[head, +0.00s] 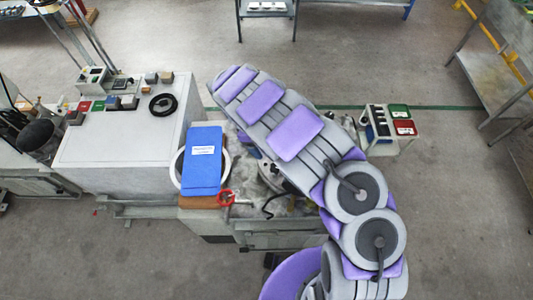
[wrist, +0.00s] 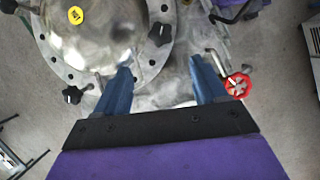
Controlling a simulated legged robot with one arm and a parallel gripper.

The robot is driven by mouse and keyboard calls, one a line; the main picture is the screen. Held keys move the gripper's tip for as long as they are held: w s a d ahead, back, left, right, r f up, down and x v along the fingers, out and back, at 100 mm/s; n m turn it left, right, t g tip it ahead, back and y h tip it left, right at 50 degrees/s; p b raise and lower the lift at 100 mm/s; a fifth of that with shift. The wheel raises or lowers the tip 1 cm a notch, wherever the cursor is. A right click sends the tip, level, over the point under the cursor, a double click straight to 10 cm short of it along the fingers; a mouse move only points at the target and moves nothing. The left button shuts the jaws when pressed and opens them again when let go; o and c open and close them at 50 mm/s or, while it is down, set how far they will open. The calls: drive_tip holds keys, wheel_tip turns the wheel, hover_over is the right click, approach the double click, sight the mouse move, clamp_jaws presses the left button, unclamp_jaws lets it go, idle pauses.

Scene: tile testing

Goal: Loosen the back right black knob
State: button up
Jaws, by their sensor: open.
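A domed metal vessel (wrist: 95,30) with a round bolted flange (wrist: 150,68) fills the upper left of the wrist view. A black star knob (wrist: 160,34) sits at the flange's right side, and another (wrist: 72,94) at its lower left. A third black knob (wrist: 8,5) shows at the top left corner. I cannot tell which one is the back right knob. My gripper (wrist: 160,68) is open and empty, its two blue fingers apart, with the flange's lower right edge between them. The right-side knob lies ahead of the gap. In the head view my arm hides much of the vessel.
A red handwheel (wrist: 238,86) is close beside my right finger; it also shows in the head view (head: 226,198). A grey cabinet (head: 125,140) stands further left. A small trolley (head: 390,128) stands right of my arm.

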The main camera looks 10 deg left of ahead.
drive_tip(key=shift+v, duration=1.95)
